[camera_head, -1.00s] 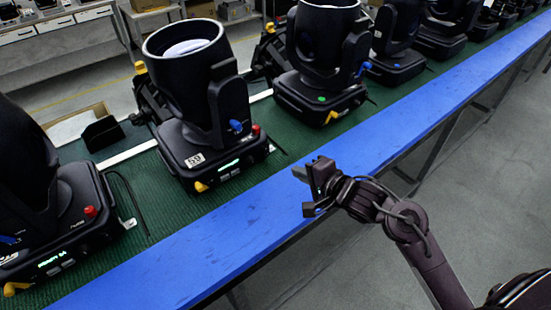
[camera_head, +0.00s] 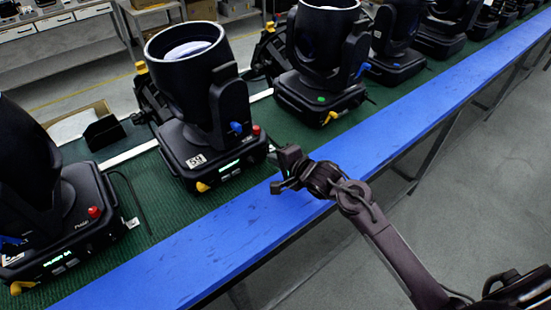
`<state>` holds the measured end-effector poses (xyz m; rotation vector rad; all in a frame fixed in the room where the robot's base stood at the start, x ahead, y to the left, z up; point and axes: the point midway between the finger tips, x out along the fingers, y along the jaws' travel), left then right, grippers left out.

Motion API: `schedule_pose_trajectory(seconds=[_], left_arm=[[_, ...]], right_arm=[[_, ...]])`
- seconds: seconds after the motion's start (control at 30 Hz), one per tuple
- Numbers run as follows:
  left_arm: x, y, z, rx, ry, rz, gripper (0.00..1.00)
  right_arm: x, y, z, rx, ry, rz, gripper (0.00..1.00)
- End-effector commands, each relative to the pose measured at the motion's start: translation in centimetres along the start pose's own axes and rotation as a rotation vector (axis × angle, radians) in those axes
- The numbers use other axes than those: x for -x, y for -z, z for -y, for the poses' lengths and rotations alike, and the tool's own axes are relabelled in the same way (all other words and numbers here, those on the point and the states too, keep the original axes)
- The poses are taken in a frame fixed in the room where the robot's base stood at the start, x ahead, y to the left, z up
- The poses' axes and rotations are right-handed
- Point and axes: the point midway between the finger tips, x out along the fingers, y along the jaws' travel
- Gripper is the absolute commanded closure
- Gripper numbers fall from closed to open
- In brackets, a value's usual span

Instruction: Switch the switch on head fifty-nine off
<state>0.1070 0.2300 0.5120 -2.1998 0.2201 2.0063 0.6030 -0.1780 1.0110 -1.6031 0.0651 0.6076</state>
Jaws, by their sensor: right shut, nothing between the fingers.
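Head fifty-nine (camera_head: 206,125) is a black moving-head light with a white "59" label (camera_head: 197,161) on its base. It stands upright on the green belt at the centre left. Its base front has a lit green display (camera_head: 229,166), a red knob (camera_head: 256,130) at the right corner and a yellow latch (camera_head: 203,187) at the lower left. I cannot make out which part is the switch. My right gripper (camera_head: 274,171) is shut and empty, over the blue rail just right of the base's front corner. It appears apart from the head. My left gripper is not in view.
Another black head (camera_head: 75,215) with a red knob stands at the left, and several more line the belt (camera_head: 180,215) toward the upper right. The blue rail (camera_head: 190,262) runs along the near edge. Grey floor (camera_head: 480,190) lies open at the right.

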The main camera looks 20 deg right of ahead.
Motion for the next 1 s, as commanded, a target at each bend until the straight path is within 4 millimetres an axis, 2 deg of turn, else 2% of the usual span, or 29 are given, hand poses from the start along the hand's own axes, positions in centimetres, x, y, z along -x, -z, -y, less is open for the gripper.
schedule_pose_trajectory(seconds=[0.3,0.43,1.0], left_arm=[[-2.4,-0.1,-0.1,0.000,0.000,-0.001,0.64],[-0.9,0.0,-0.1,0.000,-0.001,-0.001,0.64],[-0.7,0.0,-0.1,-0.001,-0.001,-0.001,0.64]], right_arm=[[-1.3,-0.1,-0.7,-0.008,0.183,0.002,1.00],[-1.2,0.0,-0.1,-0.005,0.209,0.000,1.00],[-1.4,-0.2,-0.5,0.000,0.203,0.004,1.00]])
